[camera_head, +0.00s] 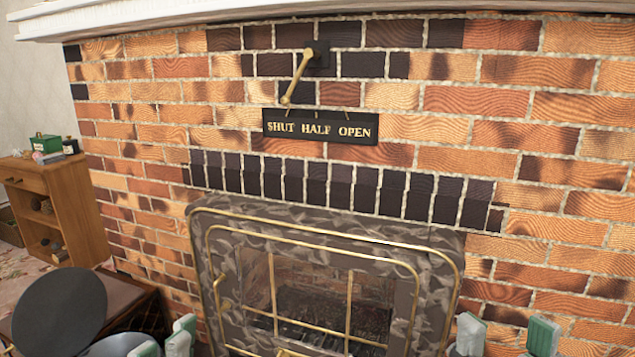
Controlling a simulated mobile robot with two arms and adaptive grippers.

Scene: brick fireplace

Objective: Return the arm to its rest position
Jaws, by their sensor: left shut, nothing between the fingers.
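My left gripper (165,345) is at the bottom left edge, low in front of the fireplace. Its green and pale fingers are close together and shut, with nothing held; their lower parts are cut off by the frame. My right gripper (506,340) is at the bottom right edge. Its two green and grey fingers stand well apart with nothing between them, so it is open. Both grippers are clear of the brass lever (301,77) on the wall, whose lower end points down-left toward SHUT on the black sign (320,127).
A brick wall (580,180) fills most of the view. A brass-railed fireplace screen (209,250) stands in the middle. A wooden cabinet (73,205) with small boxes on top is at the left. A dark low chest (125,290) stands at lower left.

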